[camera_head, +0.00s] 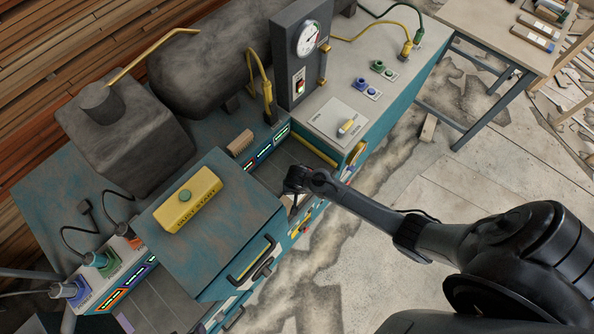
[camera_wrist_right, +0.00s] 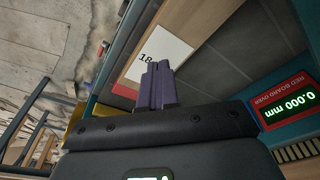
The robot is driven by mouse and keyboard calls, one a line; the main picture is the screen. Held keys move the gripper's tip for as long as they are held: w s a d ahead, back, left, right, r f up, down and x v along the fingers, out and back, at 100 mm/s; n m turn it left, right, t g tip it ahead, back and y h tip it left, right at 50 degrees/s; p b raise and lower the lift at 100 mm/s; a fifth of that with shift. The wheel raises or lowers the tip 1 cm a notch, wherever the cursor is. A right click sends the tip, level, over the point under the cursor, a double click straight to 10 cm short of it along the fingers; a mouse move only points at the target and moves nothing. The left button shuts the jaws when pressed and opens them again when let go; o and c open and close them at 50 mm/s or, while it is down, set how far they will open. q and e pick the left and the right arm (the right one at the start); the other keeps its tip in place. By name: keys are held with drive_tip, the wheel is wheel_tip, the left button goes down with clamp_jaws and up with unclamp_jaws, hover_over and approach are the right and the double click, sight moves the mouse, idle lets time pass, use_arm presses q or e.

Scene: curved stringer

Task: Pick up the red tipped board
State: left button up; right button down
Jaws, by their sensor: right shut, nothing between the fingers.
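My right gripper (camera_head: 297,182) is at the front of the teal machine, by the dark recess between the start box and the gauge panel. In the right wrist view its two purple-grey fingers (camera_wrist_right: 158,68) are together with nothing between them. Just beyond the fingertips is a wooden piece with a white label marked 18 (camera_wrist_right: 157,52); I cannot tell whether they touch. A red display (camera_wrist_right: 286,98) reading "RED BOARD OVER 0.000 mm" is at the right of the wrist view. My left gripper is not in view.
A gauge panel (camera_head: 298,60) stands behind the recess. A table (camera_head: 480,22) at upper right carries several labelled boards (camera_head: 535,36).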

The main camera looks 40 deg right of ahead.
wheel_tip(320, 180, up, 8)
drive_tip(key=shift+s+a+f, duration=0.25)
drive_tip(key=shift+s+a, duration=0.15)
drive_tip(key=shift+s, duration=0.05)
